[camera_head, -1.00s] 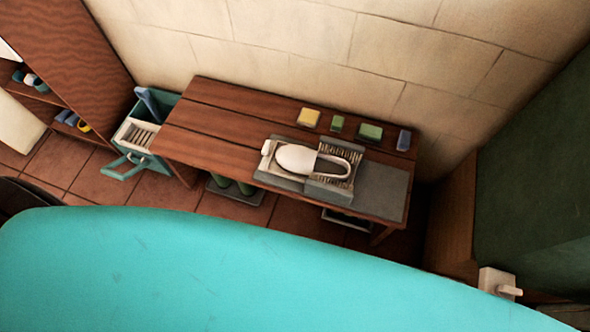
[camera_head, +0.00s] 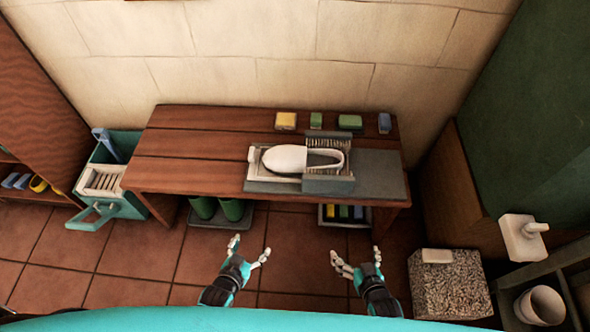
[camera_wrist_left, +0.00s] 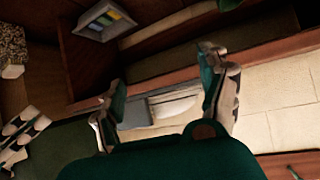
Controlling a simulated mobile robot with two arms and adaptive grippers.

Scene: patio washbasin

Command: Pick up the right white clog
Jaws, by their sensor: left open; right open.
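One white clog (camera_head: 284,158) lies on its side or sole, I cannot tell which, on a grey tray-like stand with brushes (camera_head: 329,178) on the wooden bench (camera_head: 190,145). Its rounded end points left and its strap or opening is on the right. A second clog is not visible. My left gripper (camera_head: 250,249) is open and empty, in front of the bench and apart from the clog. In the left wrist view a pale shape, likely the clog (camera_wrist_left: 176,108), shows beyond the open fingers. My right gripper (camera_head: 356,256) is open and empty, also in front of the bench.
Several small blocks, such as a yellow one (camera_head: 286,121), line the bench's back. A teal crate (camera_head: 112,205) stands left of it. Green boots (camera_head: 232,209) stand under it. A speckled block (camera_head: 449,288) is at right. Floor tiles in front are clear.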

